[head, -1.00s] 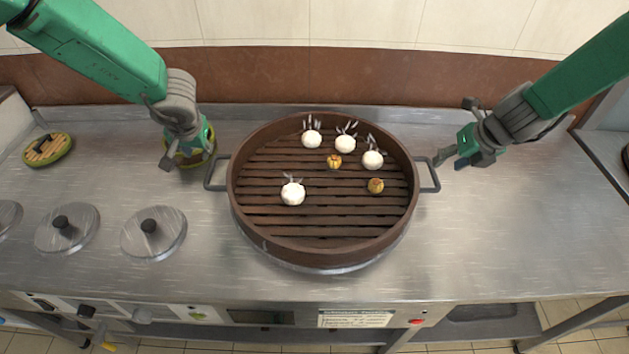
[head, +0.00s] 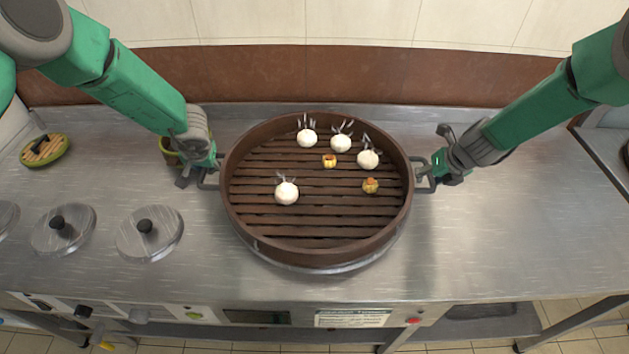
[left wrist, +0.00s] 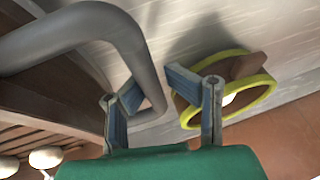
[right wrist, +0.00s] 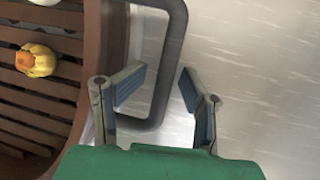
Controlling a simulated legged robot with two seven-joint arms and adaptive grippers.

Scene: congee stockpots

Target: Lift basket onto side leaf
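The round brown basket (head: 312,232) with a slatted floor sits on a metal base in the middle of the steel counter. It holds white buns and small yellow pieces. My left gripper (head: 198,181) is at its left handle (head: 207,180). In the left wrist view the fingers (left wrist: 150,95) are open, with the grey handle bar (left wrist: 152,85) close by and partly between them. My right gripper (head: 432,177) is at the right handle (head: 424,187). In the right wrist view its fingers (right wrist: 158,90) are open on either side of the handle bar (right wrist: 168,70), apart from it. The side leaf cannot be made out for certain.
Metal lids with black knobs (head: 147,228) lie on the counter at left. A green-rimmed oval dish (head: 45,150) lies further back. A yellow-rimmed bowl (left wrist: 255,92) stands close behind my left gripper. The counter at right (head: 530,230) is clear.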

